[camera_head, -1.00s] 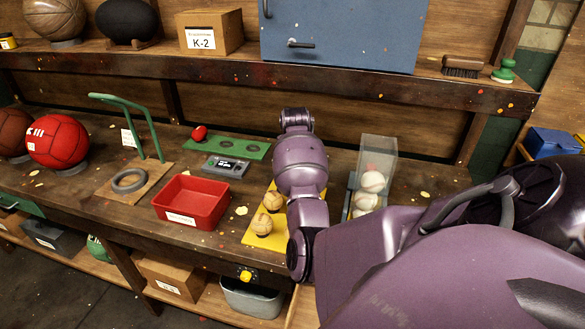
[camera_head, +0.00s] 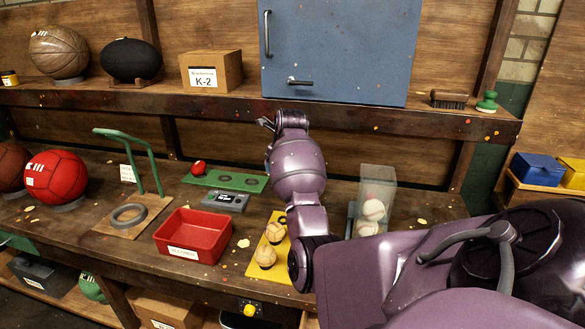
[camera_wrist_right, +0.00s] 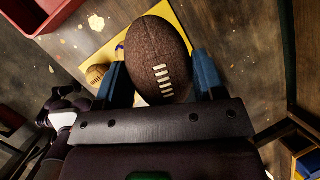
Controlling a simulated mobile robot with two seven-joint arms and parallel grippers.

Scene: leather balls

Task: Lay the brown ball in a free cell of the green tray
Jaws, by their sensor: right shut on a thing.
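The brown ball (camera_wrist_right: 156,62) is a dark, football-shaped ball with white laces. In the right wrist view it sits between the blue fingers of my right gripper (camera_wrist_right: 162,85), which is shut on it. In the head view the ball is not visible, and my right arm hides most of the hand. The green tray (camera_head: 237,180) lies flat at the back of the bench, left of my right arm. A small red ball (camera_head: 199,167) sits at its left end. Its middle and right round cells look empty. My left gripper is not in view.
A grey device (camera_head: 225,201) and a red bin (camera_head: 193,236) stand in front of the green tray. A yellow tray (camera_head: 284,271) with tan balls lies near the arm. A clear case (camera_head: 378,177) stands right. The shelf (camera_head: 230,112) runs above.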

